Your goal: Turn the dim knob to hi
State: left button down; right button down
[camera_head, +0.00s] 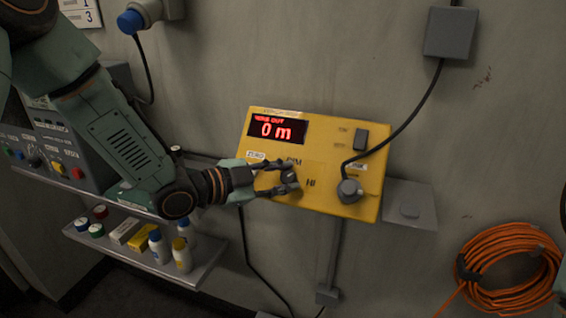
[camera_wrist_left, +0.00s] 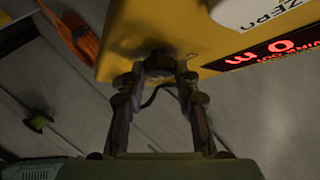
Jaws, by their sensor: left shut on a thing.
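The yellow panel box (camera_head: 345,122) is on the grey wall, with a red display (camera_head: 277,130) reading "0 m". The dim knob (camera_head: 289,177) is a small dark knob low on the panel, between the "DIM" and "HI" labels. My left gripper (camera_head: 286,176) reaches in from the left and is shut on the knob. In the left wrist view the fingers (camera_wrist_left: 160,70) close around the dark knob (camera_wrist_left: 159,60) at the panel's edge. The fingers partly hide the knob, so its pointer direction cannot be told. My right gripper is not in view.
A cable plug (camera_head: 349,190) sits at the panel's lower right, its cable rising to a grey wall box (camera_head: 450,33). A switch (camera_head: 361,139) is above it. A shelf (camera_head: 200,268) with bottles stands lower left. Orange hose (camera_head: 480,262) hangs at right.

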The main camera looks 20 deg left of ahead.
pick_arm(q)
jog(key=m+g+p, duration=0.1)
jog(key=m+p, duration=0.1)
jog(key=p, duration=0.1)
jog(key=m+g+p, duration=0.2)
jog(key=p, duration=0.1)
jog(key=m+g+p, duration=0.2)
jog(key=m+p, duration=0.1)
jog(key=shift+w+a+r+p, duration=0.1)
jog(key=shift+w+r+p, duration=0.05)
jog(key=shift+r+p, duration=0.2)
jog(key=shift+f+m+g+y+p, duration=0.1)
jog(key=shift+m+g+y+p, duration=0.35)
jog(key=shift+m+p, duration=0.35)
jog(key=c, duration=1)
grip_release()
jog(key=shift+v, duration=6)
